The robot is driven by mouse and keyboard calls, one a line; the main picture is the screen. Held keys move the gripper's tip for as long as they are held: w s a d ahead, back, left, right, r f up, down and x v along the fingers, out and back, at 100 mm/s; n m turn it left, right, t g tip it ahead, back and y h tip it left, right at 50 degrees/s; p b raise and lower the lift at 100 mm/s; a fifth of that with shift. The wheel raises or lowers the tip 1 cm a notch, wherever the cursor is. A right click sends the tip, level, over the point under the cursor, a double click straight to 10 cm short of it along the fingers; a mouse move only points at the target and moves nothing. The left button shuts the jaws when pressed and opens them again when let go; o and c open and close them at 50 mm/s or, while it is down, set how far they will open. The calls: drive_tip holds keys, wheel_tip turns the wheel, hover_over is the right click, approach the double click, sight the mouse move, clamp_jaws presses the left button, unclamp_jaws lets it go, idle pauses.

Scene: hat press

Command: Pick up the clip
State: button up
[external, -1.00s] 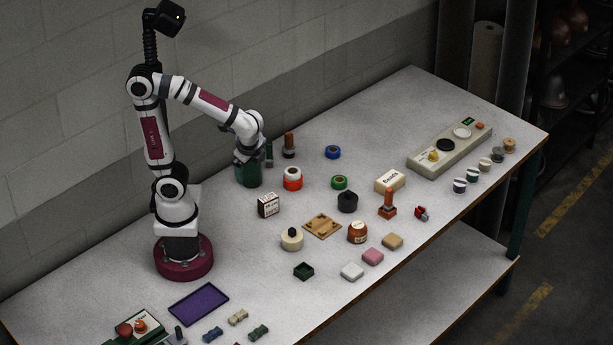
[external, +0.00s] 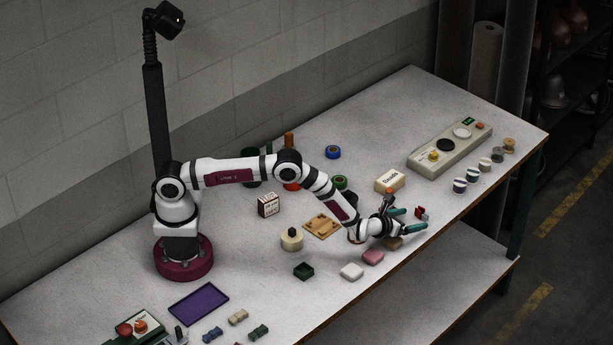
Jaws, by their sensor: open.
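A small red object with a dark part, which looks like the clip (external: 421,211), lies on the table toward its right front side. My gripper (external: 416,218) is reaching low over the table with its two green fingers spread open. The fingertips point right, toward the clip, and are very close to it. I cannot tell whether either finger touches it. Nothing shows between the fingers nearer the palm.
Several small spools (external: 460,185) and a grey control panel (external: 425,155) are to the right.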

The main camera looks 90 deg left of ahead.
sight(420, 213)
drive_tip(key=x, duration=0.3)
drive_tip(key=a+x, duration=0.1)
drive_tip(key=x, duration=0.1)
drive_tip(key=shift+s+r, duration=0.1)
drive_tip(key=shift+r, duration=0.25)
drive_tip(key=shift+w+a+f, duration=0.15)
drive_tip(key=shift+w+a, duration=0.1)
drive_tip(key=shift+w, duration=0.1)
drive_tip(key=c, duration=1.4)
